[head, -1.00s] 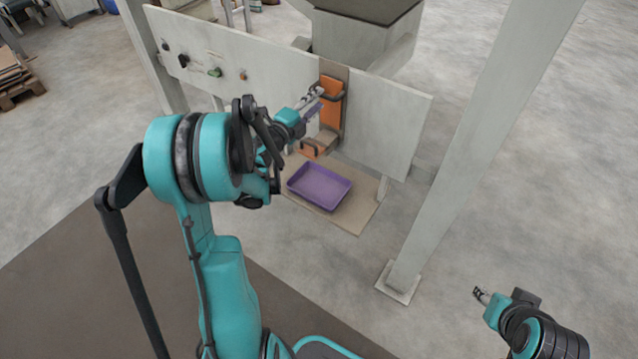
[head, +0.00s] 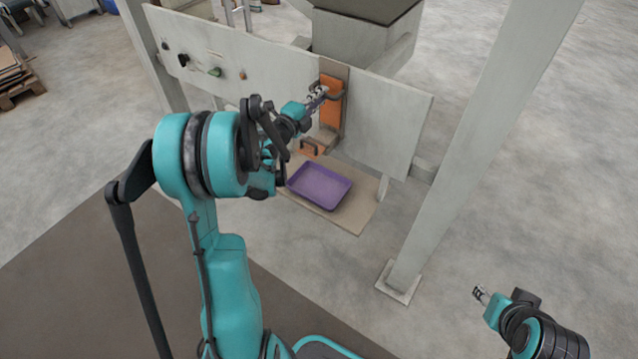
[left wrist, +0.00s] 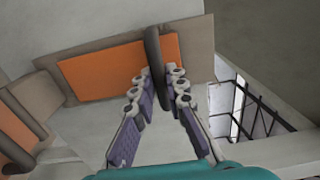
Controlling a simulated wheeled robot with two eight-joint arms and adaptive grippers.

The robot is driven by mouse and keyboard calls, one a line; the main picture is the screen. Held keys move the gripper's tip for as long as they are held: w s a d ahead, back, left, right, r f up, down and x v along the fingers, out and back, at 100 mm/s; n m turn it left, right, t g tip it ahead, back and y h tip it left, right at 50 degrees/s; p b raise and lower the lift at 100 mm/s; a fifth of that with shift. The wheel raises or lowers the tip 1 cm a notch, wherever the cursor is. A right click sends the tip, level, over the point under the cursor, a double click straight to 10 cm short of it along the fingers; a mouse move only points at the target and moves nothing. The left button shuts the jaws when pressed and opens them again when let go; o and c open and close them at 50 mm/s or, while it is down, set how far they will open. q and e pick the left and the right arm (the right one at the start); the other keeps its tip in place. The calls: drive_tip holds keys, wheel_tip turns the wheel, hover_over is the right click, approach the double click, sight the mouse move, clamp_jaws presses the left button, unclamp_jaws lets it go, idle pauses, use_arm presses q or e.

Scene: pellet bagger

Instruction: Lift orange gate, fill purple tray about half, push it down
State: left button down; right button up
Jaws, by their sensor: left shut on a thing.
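The orange gate (head: 331,108) is an upright panel on the pale machine front, with a dark bar handle (left wrist: 154,48) across it. It also shows in the left wrist view (left wrist: 105,67). My left gripper (head: 321,96) is at the gate, its fingers shut on the dark handle. In the left wrist view the fingertips (left wrist: 160,80) lie on either side of the bar. The purple tray (head: 319,187) sits below and in front of the gate and looks empty. My right gripper (head: 480,295) is far off at the lower right, too small to read.
The tray rests on a tan board (head: 350,222). A smaller orange part (head: 311,149) with a dark bar is below the gate. Knobs (head: 215,72) sit on the panel at left. A pale post (head: 460,150) stands right of the board. Open floor lies around it.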

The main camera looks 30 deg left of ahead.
use_arm(q)
wheel_tip(320, 180, up, 5)
drive_tip(key=p, duration=0.3)
drive_tip(key=shift+f, duration=0.15)
idle(0.5)
idle(6.8)
